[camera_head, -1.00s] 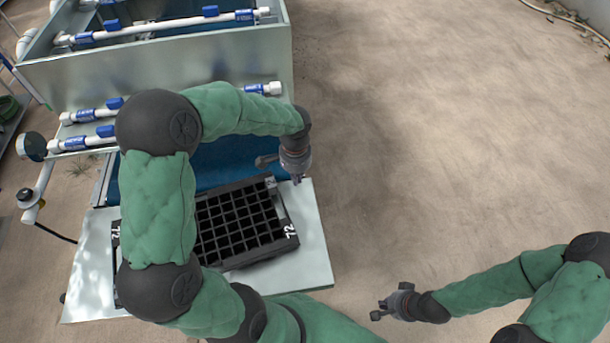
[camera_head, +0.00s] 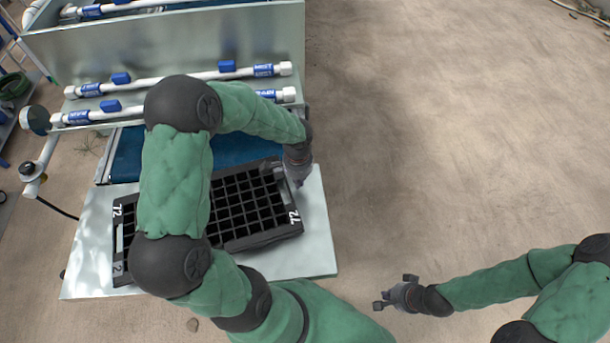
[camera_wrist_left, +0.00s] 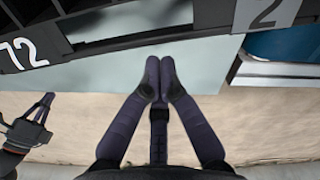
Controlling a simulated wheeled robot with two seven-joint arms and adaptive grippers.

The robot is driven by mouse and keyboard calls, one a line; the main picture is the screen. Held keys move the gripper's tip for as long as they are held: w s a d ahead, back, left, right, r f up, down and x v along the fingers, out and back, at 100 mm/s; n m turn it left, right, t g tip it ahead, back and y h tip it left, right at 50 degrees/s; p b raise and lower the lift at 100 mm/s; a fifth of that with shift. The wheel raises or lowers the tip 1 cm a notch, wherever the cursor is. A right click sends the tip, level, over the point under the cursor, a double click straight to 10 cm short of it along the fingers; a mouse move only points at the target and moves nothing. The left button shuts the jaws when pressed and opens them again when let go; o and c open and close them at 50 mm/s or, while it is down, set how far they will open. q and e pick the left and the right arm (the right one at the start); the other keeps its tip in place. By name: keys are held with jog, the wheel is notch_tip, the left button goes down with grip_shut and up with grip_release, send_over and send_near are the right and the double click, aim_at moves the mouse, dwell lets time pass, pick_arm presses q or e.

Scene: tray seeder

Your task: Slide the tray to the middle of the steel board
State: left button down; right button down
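The black seed tray (camera_head: 292,216), with many square cells and "72" on its ends, lies slightly askew on the steel board (camera_head: 317,250). My left arm covers part of it. The tray's upper edge is by the blue belt, and bare board shows at its left, right and below. My left gripper (camera_head: 298,184) is beside the tray's upper right end. In the left wrist view its fingers (camera_wrist_left: 160,75) are together with nothing between them, just short of the tray's rim (camera_wrist_left: 120,25); contact is unclear. My right gripper (camera_head: 394,292) is open and empty, off the board to the right.
The blue belt (camera_head: 125,165) of the seeder lies behind the board. White pipes (camera_head: 170,80) with blue valves and a metal housing (camera_head: 200,45) stand above it. Bare concrete floor (camera_head: 450,140) is free to the right.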

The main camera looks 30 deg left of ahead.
pick_arm(q)
jog(key=shift+s+a, duration=0.2)
jog(key=shift+s, duration=0.35)
jog(key=shift+s, duration=0.1)
jog(key=s, duration=0.1)
jog(key=s+a, duration=0.1)
jog(key=s, duration=0.1)
jog(key=shift+s+a, duration=0.2)
jog(key=shift+s, duration=0.05)
jog(key=shift+w, duration=0.1)
